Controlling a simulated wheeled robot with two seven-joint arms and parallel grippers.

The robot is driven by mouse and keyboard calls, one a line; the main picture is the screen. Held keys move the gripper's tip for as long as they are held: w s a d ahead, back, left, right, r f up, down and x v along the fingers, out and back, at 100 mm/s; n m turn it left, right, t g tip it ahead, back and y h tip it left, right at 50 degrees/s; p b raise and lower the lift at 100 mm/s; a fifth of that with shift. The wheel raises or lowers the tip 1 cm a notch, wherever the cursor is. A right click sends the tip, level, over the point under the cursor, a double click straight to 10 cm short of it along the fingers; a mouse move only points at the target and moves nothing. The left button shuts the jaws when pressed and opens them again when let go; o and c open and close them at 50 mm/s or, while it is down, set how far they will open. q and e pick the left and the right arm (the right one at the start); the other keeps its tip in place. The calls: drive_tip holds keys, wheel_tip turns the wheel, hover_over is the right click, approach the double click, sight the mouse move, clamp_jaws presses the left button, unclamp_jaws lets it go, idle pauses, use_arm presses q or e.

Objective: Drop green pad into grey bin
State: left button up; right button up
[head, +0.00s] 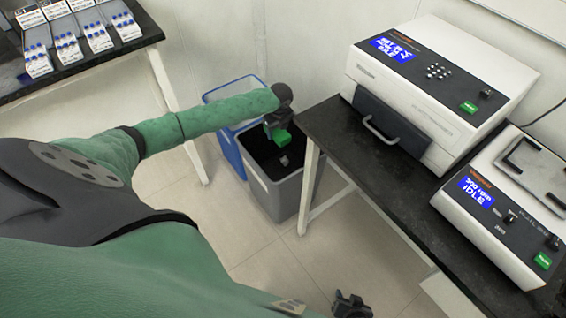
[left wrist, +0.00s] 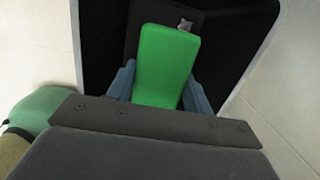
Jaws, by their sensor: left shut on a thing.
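The green pad (head: 281,137) is held over the open top of the grey bin (head: 285,198). My left gripper (head: 279,128) is shut on it. In the left wrist view the green pad (left wrist: 165,65) sits between the two blue-grey fingers and points away into the dark opening of the bin. My right gripper (head: 351,306) shows only partly at the bottom edge of the head view, low over the floor; its jaw state cannot be made out.
A blue bin (head: 231,150) stands directly behind and left of the grey one. A dark bench (head: 335,130) with two white machines is close on the right. A small pale item (head: 284,160) shows inside the grey bin. Another bench with tube racks is at upper left.

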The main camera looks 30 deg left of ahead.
idle(0.3)
use_arm(q)
drive_tip(key=o, duration=1)
drive_tip(key=shift+o, duration=0.2)
drive_tip(key=shift+s+d+r, duration=0.1)
drive_tip(key=shift+d+r, duration=0.05)
drive_tip(key=shift+r, duration=1.15)
drive_tip(key=shift+d+r, duration=0.15)
drive_tip(key=shift+r, duration=1.1)
drive_tip(key=shift+s+d+r, duration=0.1)
drive_tip(key=shift+d+r, duration=0.05)
drive_tip(key=shift+r, duration=1.15)
